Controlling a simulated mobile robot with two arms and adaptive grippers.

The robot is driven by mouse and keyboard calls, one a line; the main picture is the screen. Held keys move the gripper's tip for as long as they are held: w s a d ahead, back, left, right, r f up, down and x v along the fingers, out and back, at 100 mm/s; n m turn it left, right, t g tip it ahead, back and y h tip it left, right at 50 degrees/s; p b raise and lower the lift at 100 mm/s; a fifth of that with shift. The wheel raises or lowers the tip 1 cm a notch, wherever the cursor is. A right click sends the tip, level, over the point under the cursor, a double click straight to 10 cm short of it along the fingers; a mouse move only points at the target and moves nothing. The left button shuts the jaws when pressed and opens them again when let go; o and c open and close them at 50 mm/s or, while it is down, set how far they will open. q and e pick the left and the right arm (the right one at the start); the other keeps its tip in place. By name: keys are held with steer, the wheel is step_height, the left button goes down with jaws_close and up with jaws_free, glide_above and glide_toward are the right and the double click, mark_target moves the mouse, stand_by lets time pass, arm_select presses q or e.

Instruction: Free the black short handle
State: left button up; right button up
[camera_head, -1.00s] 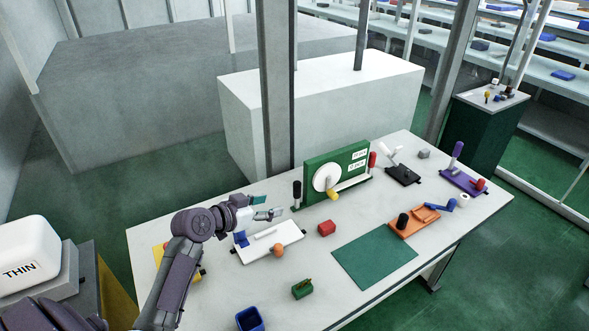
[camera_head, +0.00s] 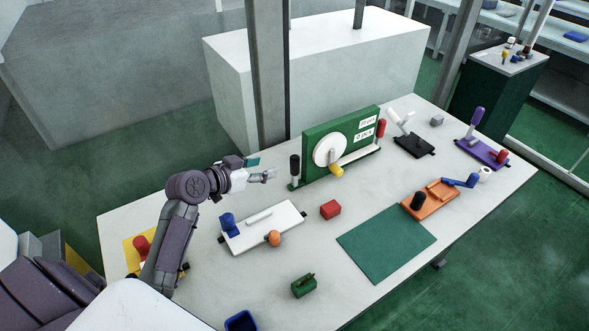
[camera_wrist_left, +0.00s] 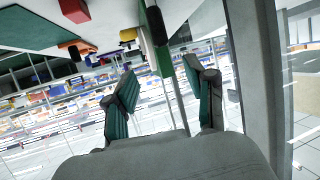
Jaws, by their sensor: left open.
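A black upright handle (camera_head: 294,165) with a pale lower part stands at the left end of the green panel fixture (camera_head: 317,171). In the left wrist view the black handle (camera_wrist_left: 153,22) hangs from the top, because the scene looks inverted there. Another short black knob (camera_head: 417,201) sits on the orange fixture (camera_head: 438,205). I cannot tell which one the task names. My left gripper (camera_head: 263,168) is open and empty, left of the panel's handle and apart from it. Its green-padded fingers (camera_wrist_left: 164,95) are spread in the wrist view. My right gripper is not in view.
A white fixture (camera_head: 285,222) with blue and orange knobs lies below my left gripper. A red block (camera_head: 330,209), green block (camera_head: 304,285), blue bin (camera_head: 241,321) and green mat (camera_head: 372,254) are on the table. A grey post (camera_head: 268,80) rises behind.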

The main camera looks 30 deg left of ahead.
mark_target(291, 164)
arm_select(q)
steer(key=x, duration=0.5)
steer(key=f+x, duration=0.1)
steer(key=x, duration=0.3)
steer(key=f+p+x, duration=0.1)
steer(key=x, duration=0.4)
steer(key=shift+a, duration=0.1)
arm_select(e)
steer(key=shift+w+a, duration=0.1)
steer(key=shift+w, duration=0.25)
arm_select(q)
jaws_close()
